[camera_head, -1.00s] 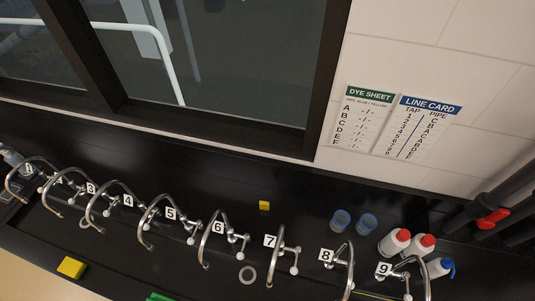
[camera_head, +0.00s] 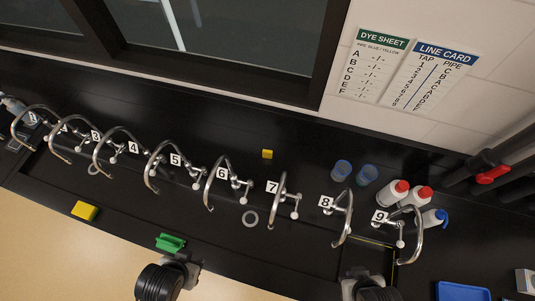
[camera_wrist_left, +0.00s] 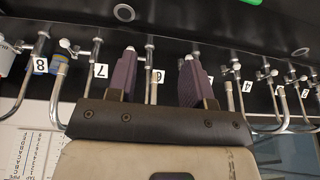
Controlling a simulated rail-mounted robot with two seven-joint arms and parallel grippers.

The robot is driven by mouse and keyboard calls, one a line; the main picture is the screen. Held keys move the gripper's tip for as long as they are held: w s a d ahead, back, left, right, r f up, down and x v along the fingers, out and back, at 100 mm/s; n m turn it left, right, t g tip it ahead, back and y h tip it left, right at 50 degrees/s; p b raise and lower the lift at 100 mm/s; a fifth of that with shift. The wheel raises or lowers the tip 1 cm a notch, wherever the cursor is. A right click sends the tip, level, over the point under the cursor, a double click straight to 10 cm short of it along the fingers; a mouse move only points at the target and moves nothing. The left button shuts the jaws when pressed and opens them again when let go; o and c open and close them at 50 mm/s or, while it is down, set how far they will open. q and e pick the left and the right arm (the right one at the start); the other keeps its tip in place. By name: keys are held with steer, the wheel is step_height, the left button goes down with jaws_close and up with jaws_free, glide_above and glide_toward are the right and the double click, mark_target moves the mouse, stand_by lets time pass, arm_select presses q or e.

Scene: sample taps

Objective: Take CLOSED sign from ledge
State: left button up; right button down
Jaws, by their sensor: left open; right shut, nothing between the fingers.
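I can read no sign marked CLOSED in either view. A small yellow block (camera_head: 267,154) sits on the black ledge (camera_head: 222,135) behind taps 6 and 7; no lettering shows on it. My left gripper shows in the left wrist view (camera_wrist_left: 156,75), its two purple fingers apart with nothing held between them, in front of the tap row near tap 6. In the head view its arm comes in at the bottom, beside a green object. My right gripper (camera_head: 362,280) is shut and empty at the bottom edge, below tap 8; its fingertips are hard to make out.
Curved taps numbered up to 9 line the black counter. A green object (camera_head: 170,242) and a yellow sponge-like block (camera_head: 84,211) lie near the front edge. Blue cups (camera_head: 341,171), white bottles (camera_head: 395,192) and a blue tray (camera_head: 463,291) are at right.

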arm_select(q)
steer(key=shift+o, duration=0.2)
steer(key=o, duration=0.5)
